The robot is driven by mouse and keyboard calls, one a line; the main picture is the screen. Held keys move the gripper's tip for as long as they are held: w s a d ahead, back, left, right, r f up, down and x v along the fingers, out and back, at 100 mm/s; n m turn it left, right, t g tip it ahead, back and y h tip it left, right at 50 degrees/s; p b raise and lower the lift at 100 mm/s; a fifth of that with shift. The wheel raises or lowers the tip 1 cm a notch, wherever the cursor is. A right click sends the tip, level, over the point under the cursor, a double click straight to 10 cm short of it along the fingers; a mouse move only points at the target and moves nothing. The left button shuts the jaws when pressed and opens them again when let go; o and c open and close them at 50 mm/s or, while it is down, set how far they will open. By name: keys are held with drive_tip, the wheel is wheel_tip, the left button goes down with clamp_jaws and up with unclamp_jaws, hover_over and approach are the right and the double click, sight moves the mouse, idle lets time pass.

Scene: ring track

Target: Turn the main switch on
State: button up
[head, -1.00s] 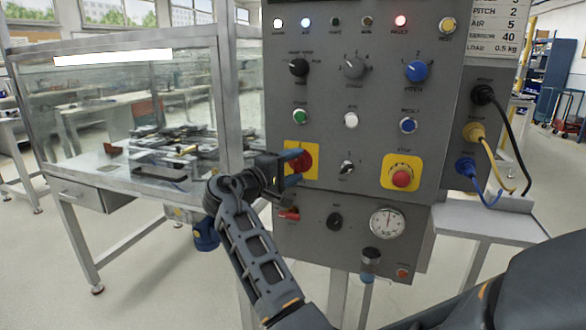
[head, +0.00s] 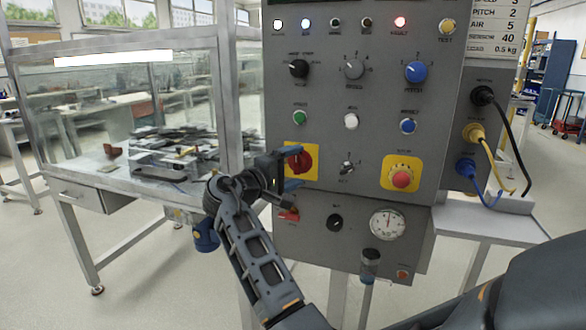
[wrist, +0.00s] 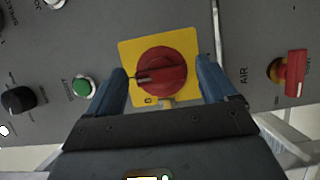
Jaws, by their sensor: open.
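The main switch (wrist: 162,75) is a red rotary knob on a yellow square plate (wrist: 130,50), on the left side of the grey panel. It also shows in the head view (head: 301,161), partly behind my gripper (head: 293,168). In the wrist view my gripper (wrist: 168,85) is open, its two blue fingers on either side of the red knob, with gaps to it. I cannot tell how deep the fingertips reach. A dark mark on the knob points left, and a "0" is printed at the plate's lower left.
A green button (wrist: 84,87) and a black selector knob (wrist: 18,100) sit beside the switch. The red air valve handle (wrist: 296,72) is on its other side. A red stop button (head: 401,179) is to the right. A glass-walled cell (head: 120,100) stands at the left.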

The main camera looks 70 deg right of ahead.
drive_tip(key=v, duration=0.7)
drive_tip(key=shift+a, duration=0.35)
drive_tip(key=shift+w, duration=0.1)
